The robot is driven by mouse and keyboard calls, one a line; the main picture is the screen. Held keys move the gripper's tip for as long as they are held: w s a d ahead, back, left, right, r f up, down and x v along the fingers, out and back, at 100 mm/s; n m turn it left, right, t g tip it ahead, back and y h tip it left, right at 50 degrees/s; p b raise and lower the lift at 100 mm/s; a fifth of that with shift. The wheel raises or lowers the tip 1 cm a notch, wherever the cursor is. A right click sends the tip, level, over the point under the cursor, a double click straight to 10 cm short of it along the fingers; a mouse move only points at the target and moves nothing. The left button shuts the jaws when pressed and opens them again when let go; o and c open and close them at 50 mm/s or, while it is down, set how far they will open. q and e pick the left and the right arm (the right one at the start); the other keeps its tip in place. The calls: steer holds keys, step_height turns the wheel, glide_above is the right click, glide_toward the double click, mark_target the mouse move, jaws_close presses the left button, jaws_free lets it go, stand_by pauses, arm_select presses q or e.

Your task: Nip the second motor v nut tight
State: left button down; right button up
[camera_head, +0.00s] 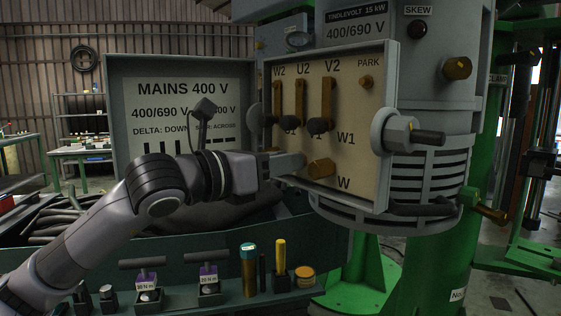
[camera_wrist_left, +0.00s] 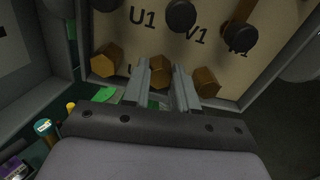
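The terminal board (camera_head: 375,120) of the motor carries brass hex nuts along its lower edge. In the left wrist view, the middle brass nut (camera_wrist_left: 160,72), below the V1 label, shows between the two fingers of my left gripper (camera_wrist_left: 161,70). The fingers stand apart, one on each side of it; I cannot tell whether they press on it. Another brass nut (camera_wrist_left: 106,60) is to its left and one more (camera_wrist_left: 205,82) to its right. In the head view, my left gripper (camera_head: 298,164) reaches the board's lower left, beside the W-side brass nut (camera_head: 320,168). The middle nut is hidden there. My right gripper is not in view.
Dark knobs (camera_wrist_left: 181,15) project from the board above the nuts. The open cover with the MAINS plate (camera_head: 180,100) stands left. A tool rack (camera_head: 220,300) runs below my arm.

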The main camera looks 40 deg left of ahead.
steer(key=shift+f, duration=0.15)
arm_select(q)
steer(key=m+b, duration=0.2)
steer(key=m, duration=0.6)
steer(key=m+b, duration=0.2)
steer(key=m, duration=0.6)
steer(key=m+b, duration=0.2)
steer(key=m, duration=0.5)
steer(key=shift+d+f+m, duration=0.2)
steer(key=shift+f+m, duration=0.15)
steer(key=shift+m, duration=0.05)
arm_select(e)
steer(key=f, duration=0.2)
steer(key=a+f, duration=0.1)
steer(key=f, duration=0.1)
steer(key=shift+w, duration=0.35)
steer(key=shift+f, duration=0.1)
arm_select(q)
steer(key=c, duration=0.9)
jaws_free()
